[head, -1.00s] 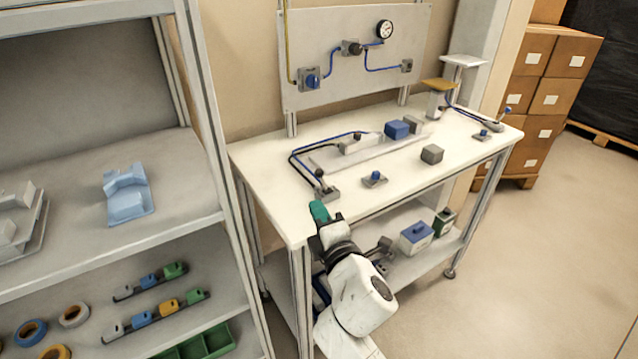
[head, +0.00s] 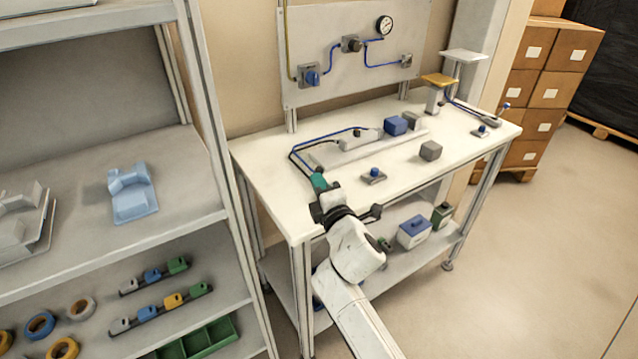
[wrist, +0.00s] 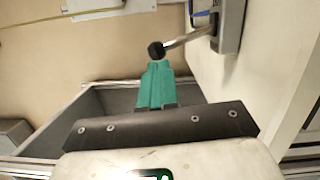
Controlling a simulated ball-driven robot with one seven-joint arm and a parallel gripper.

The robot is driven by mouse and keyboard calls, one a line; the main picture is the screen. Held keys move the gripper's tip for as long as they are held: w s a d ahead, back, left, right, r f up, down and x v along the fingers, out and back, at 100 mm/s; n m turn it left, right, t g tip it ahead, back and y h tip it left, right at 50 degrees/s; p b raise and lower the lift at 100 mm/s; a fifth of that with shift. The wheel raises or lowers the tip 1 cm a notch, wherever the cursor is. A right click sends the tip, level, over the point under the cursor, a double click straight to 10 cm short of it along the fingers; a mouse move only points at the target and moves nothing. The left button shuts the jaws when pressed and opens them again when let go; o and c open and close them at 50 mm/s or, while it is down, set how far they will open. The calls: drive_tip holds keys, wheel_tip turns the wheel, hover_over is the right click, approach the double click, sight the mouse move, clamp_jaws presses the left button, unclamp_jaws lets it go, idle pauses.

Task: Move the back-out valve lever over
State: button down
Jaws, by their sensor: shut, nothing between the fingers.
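The valve lever (wrist: 180,42) is a thin grey rod with a black ball knob (wrist: 156,50), reaching left in the wrist view from a grey valve block (wrist: 229,27). My gripper (wrist: 157,72) has teal fingers, shut with nothing between them. Their tips are right at the knob; I cannot tell whether they touch it.
Blue and black hoses (head: 310,145) run along the bench behind my gripper. A grey pad with a blue knob (head: 374,175) and a grey block (head: 430,150) are to the right. A shelf unit (head: 240,230) stands close on the left.

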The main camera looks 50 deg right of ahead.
drive_tip(key=shift+s+d+r+m+p, duration=0.1)
drive_tip(key=shift+d+r+m+p, duration=0.15)
drive_tip(key=shift+p, duration=0.25)
